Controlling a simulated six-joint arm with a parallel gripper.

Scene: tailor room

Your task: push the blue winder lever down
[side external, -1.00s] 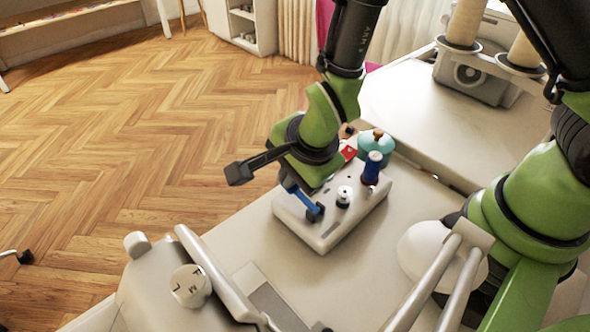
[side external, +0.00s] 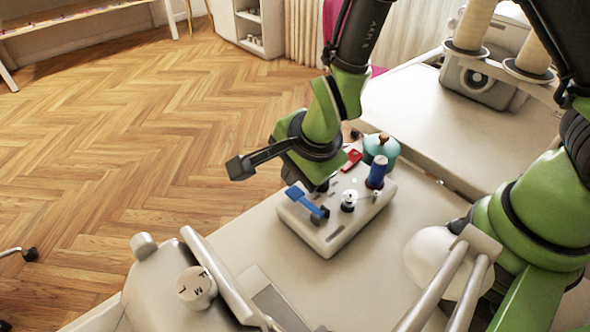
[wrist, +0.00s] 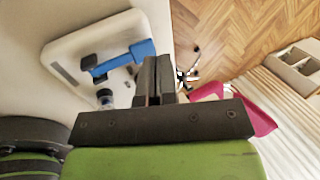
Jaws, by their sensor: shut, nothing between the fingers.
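The blue winder lever (side external: 306,200) stands on the near left part of a pale winder box (side external: 338,236), pivoted on a dark bracket. Its free end is tilted up above the box. In the wrist view the lever (wrist: 125,60) lies left of my fingers. My gripper (side external: 322,187) is behind the lever in the side view, over the box, its tips partly hidden by the wrist. The closed fingers (wrist: 155,72) show in the wrist view with nothing between them.
On the box are a blue thread spool (side external: 377,173), a small white bobbin post (side external: 348,201) and a red piece (side external: 351,160). A teal pot (side external: 381,148) stands behind it.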

